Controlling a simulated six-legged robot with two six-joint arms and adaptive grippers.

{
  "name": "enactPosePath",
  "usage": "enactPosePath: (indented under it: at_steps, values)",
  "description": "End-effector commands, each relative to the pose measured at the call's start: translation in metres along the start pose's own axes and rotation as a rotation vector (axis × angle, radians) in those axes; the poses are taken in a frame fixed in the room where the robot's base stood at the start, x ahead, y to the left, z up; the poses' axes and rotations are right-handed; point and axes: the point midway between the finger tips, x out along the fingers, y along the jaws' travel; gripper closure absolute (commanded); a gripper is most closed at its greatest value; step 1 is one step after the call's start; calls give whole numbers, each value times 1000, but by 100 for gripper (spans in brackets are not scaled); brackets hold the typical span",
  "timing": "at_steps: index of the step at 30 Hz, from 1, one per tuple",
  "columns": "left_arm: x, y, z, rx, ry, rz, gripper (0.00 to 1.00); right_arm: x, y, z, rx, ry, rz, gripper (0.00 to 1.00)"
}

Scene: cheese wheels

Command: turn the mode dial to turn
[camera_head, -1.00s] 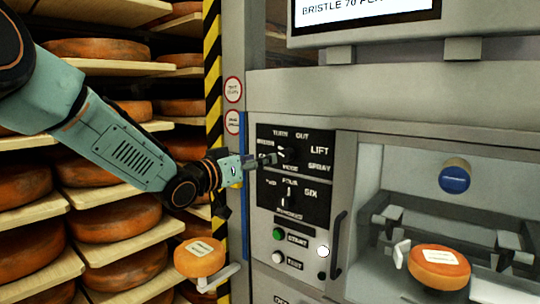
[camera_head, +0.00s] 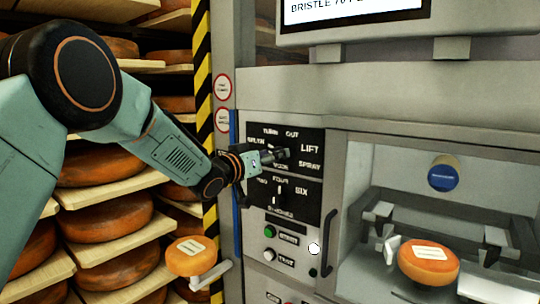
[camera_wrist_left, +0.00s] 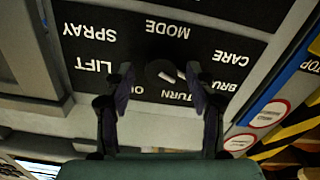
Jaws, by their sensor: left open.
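The mode dial (camera_wrist_left: 165,73) is a dark round knob with a white pointer mark on a black panel (camera_wrist_left: 225,35). In the left wrist view the panel is upside down, with TURN, OUT, LIFT, SPRAY, MODE and CARE readable around the knob. The pointer slants; I cannot tell which label it marks. My left gripper (camera_wrist_left: 158,75) is open, one finger on each side of the knob, apart from it or barely near; contact is unclear. In the head view my left gripper (camera_head: 275,156) reaches the panel from the left and partly hides the knob. My right gripper is not in view.
Below is a second dial (camera_head: 279,193) with FOUR and SIX labels, then a green START button (camera_head: 270,232) and a white button (camera_head: 269,255). A dark handle (camera_head: 329,243) stands to the right. A cheese wheel (camera_head: 428,262) sits in the machine bay. Cheese shelves fill the left.

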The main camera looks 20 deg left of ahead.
Motion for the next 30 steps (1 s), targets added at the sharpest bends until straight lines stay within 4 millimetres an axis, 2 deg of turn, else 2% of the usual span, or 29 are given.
enactPosePath:
  at_steps: [4,22,30]
  values:
    - [-1,-1,0,0,1,-1,46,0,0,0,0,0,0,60]
    - [-1,-1,0,1,1,0,97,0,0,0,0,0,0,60]
    - [-1,-1,0,28,1,-1,98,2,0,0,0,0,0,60]
